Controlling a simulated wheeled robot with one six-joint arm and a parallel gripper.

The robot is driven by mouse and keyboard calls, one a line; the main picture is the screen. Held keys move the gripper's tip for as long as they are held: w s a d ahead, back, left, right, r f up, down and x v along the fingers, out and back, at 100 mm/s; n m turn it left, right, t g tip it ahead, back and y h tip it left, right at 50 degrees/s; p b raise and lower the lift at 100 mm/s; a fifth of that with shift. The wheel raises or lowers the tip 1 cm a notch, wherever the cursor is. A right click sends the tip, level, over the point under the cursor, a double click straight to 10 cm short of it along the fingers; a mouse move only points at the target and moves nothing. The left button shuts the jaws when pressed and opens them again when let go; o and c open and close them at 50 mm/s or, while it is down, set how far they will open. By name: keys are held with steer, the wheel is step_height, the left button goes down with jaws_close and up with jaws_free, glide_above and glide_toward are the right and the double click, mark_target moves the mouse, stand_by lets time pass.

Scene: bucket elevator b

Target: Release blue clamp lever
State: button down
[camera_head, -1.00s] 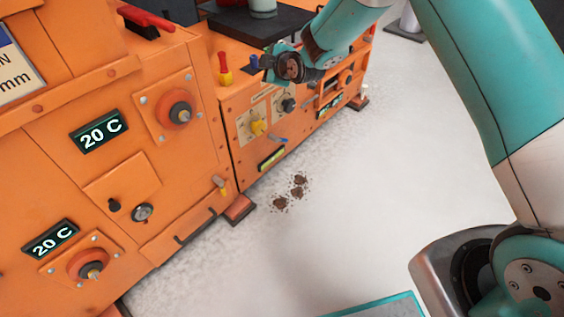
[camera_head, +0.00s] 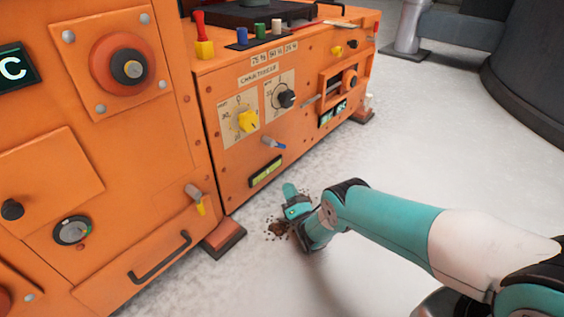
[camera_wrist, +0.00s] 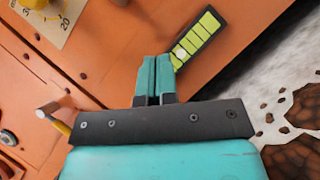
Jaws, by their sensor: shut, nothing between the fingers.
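The blue clamp lever (camera_head: 273,143) has a pale pivot and a blue handle pointing to the lower right. It sits on the front panel of the orange machine (camera_head: 220,95), above the yellow-green level indicator (camera_head: 266,171). My gripper (camera_head: 290,190) is in front of the panel, low and to the right of the lever, apart from it. In the wrist view my gripper (camera_wrist: 154,78) has its teal fingers together and empty, and the indicator (camera_wrist: 196,38) appears beyond the tips.
A yellow clamp lever (camera_head: 197,199) is on the nearer orange cabinet at left; it also shows in the wrist view (camera_wrist: 53,118). A yellow knob (camera_head: 247,122) and a black knob (camera_head: 287,98) are above the blue lever. The floor (camera_head: 420,130) to the right is clear.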

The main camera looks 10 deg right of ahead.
mark_target(275, 144)
steer(key=w+r+b, duration=0.6)
steer(key=w+b, duration=0.3)
steer(key=shift+w+r, duration=0.25)
steer(key=shift+r, duration=0.05)
